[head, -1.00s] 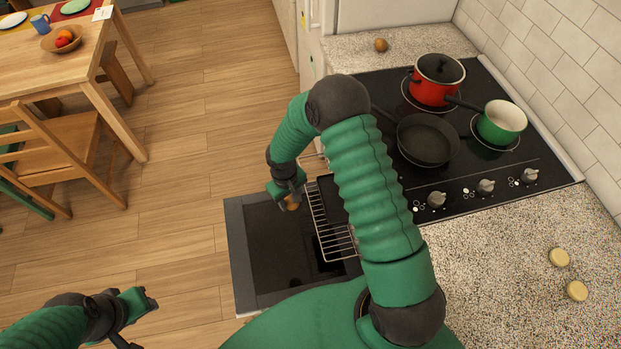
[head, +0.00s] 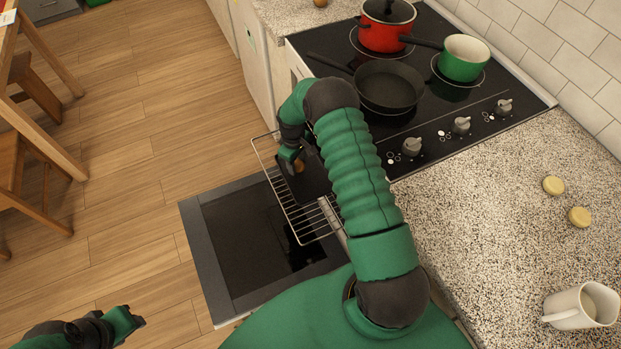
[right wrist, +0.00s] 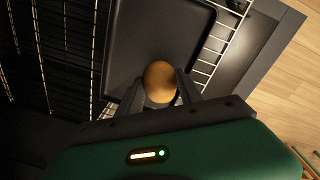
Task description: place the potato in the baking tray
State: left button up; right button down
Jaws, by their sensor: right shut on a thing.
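The brown potato (head: 299,166) is between the fingers of my right gripper (head: 296,160). In the right wrist view the potato (right wrist: 159,81) shows between both fingertips, at the near end of the dark baking tray (right wrist: 155,35). The tray (head: 316,184) lies on a wire rack that sticks out of the oven, and my right arm partly covers it in the head view. The potato is over the tray; I cannot tell whether it touches the tray floor. My left gripper (head: 138,320) is at the lower left, away from the oven, its finger gap unclear.
The open oven door (head: 215,245) lies below the wire rack (head: 283,205). The stove holds a black pan (head: 390,88), a red pot (head: 385,30) and a green pot (head: 462,60). A mug (head: 580,307) stands on the right counter.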

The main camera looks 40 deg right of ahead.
send_over(311, 186)
jog(key=shift+w+f, duration=0.2)
jog(key=shift+f, duration=0.1)
jog(key=shift+s+f, duration=0.25)
jog(key=shift+f, duration=0.05)
notch_tip(311, 186, down, 3)
jog(key=shift+w+f, duration=0.1)
jog(key=c, duration=0.8)
grip_release()
jog(key=shift+o, duration=0.2)
notch_tip(311, 186, up, 12)
jog(key=p, duration=0.2)
jog(key=s+a+r+m+t, duration=0.1)
jog(key=s+a+r, duration=0.2)
jog(key=a+r, duration=0.8)
pick_arm(q)
jog(key=shift+d+r, duration=0.15)
jog(key=shift+r, duration=0.85)
pick_arm(e)
jog(key=s+a+r+m, duration=0.1)
jog(key=s+a+r, duration=0.1)
jog(key=s+a, duration=0.2)
jog(key=s+a+r+t, duration=0.1)
jog(key=s+a+r, duration=0.1)
jog(key=s+a, duration=0.2)
jog(key=shift+a+r+m+y, duration=0.3)
jog(key=shift+a+r+m, duration=0.1)
jog(key=shift+a, duration=0.5)
